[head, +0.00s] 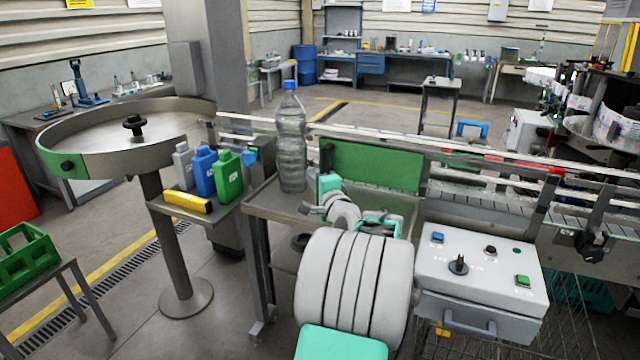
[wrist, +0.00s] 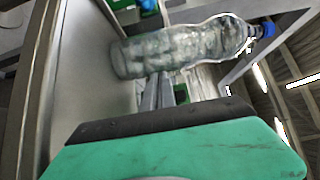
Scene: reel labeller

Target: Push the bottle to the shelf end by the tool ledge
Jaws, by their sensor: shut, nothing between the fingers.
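A clear plastic bottle (head: 291,145) with a blue cap stands upright on the grey metal shelf (head: 262,203), towards its left end. In the wrist view the bottle (wrist: 185,48) lies sideways in the picture, with its base at the left by the shelf surface (wrist: 100,65). My gripper (head: 328,186) is shut and empty, low and just right of the bottle. A narrow gap shows between them in the head view. In the wrist view my mint gripper with its dark edge (wrist: 165,125) covers the lower part; its fingertips are not clear.
A green panel (head: 375,166) and conveyor rails stand behind my arm. A control box (head: 482,262) is at the right.

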